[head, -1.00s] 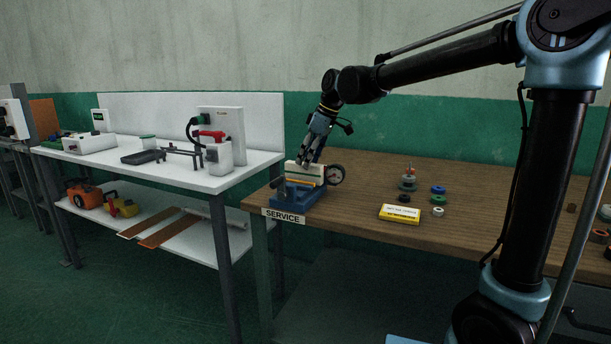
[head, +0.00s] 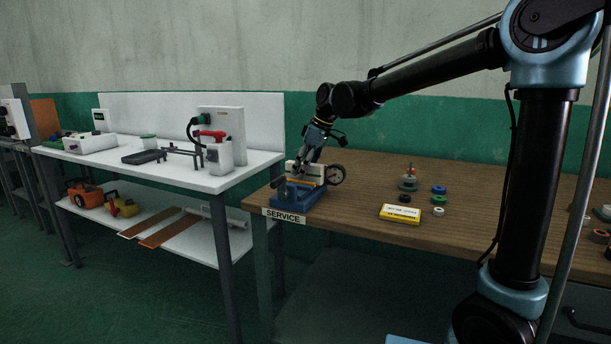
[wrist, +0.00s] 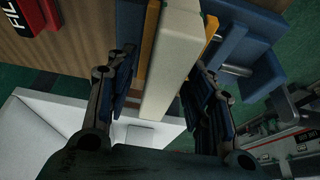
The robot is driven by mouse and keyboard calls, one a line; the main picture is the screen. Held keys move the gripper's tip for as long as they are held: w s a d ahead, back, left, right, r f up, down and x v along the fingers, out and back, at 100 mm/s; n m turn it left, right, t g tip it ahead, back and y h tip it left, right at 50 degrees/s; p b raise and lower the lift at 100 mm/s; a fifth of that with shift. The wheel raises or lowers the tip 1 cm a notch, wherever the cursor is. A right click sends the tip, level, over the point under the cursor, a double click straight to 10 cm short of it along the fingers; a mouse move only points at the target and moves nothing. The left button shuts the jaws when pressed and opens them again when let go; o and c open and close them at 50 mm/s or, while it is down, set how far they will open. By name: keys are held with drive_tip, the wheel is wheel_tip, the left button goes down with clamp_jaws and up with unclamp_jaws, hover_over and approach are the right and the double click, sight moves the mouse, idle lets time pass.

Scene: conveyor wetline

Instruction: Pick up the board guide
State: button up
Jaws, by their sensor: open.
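The board guide, a cream bar (wrist: 172,60), stands in a blue holder (wrist: 245,55) with orange strips along its sides. In the head view the cream bar (head: 292,167) sits in the blue holder (head: 290,196) at the left end of the wooden bench. My gripper (wrist: 163,95) is open, with one dark finger on each side of the bar in the wrist view. A gap shows beside the left finger; contact on the right cannot be told. In the head view my gripper (head: 307,160) is down at the bar, its fingertips partly hidden.
A round dial (head: 336,174) is beside the holder. A yellow box (head: 400,214) and several small rings lie further right on the wooden bench (head: 470,192). A white table (head: 190,177) with devices stands to the left. A red labelled object (wrist: 33,14) shows in the wrist view.

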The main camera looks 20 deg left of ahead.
drive_tip(key=shift+f, duration=0.15)
clamp_jaws()
idle(0.4)
